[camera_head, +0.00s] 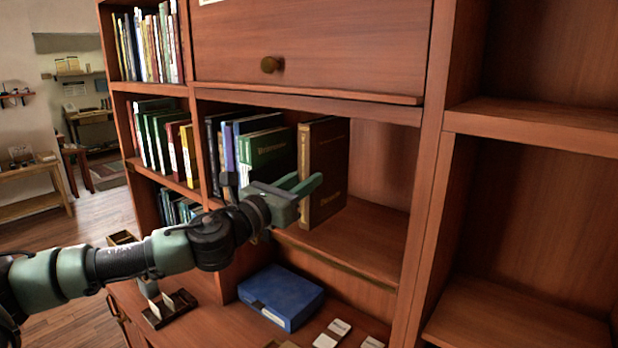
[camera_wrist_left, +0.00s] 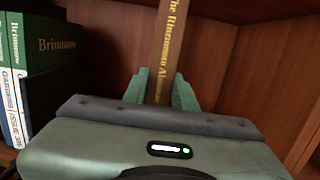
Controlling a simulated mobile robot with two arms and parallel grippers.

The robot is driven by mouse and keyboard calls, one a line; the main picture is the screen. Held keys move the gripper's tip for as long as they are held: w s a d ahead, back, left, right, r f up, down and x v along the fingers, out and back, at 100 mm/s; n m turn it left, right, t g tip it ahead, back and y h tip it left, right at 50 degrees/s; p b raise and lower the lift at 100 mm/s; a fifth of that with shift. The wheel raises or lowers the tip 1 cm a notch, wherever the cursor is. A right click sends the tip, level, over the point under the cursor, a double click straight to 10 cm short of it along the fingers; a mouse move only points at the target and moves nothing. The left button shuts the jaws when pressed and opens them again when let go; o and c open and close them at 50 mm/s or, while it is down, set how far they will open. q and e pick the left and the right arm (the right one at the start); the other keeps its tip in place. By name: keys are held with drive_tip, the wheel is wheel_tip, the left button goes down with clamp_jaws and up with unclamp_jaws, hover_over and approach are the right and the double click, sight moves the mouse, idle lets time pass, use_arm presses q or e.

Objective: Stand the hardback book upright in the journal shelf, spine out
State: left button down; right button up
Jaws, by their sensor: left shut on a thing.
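The brown hardback book (camera_head: 325,170) stands upright in the middle compartment of the journal shelf (camera_head: 375,235), right of a row of books. Its spine, with gold lettering, faces out toward my gripper; the spine also shows in the left wrist view (camera_wrist_left: 170,45). My left gripper (camera_head: 300,188) is shut on the book, with one green finger on each side of the spine (camera_wrist_left: 160,92). Whether the book's bottom touches the shelf board is hard to tell. My right gripper is not in view.
A green book (camera_head: 266,150) and several others stand left of the hardback. The compartment is empty to its right, up to the side wall. Below, a blue box (camera_head: 282,296) and small cards (camera_head: 332,333) lie on the ledge. A knobbed drawer front (camera_head: 310,45) is above.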

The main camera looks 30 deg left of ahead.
use_arm(q)
drive_tip(key=shift+w+d+f, duration=0.1)
drive_tip(key=shift+w+f, duration=0.3)
drive_tip(key=shift+f, duration=0.45)
drive_tip(key=shift+w+f, duration=0.4)
drive_tip(key=shift+f, duration=0.4)
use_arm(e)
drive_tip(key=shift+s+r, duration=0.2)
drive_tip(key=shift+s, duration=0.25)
use_arm(q)
drive_tip(key=shift+f, duration=0.1)
drive_tip(key=c, duration=1.1)
unclamp_jaws()
drive_tip(key=shift+s+d, duration=0.1)
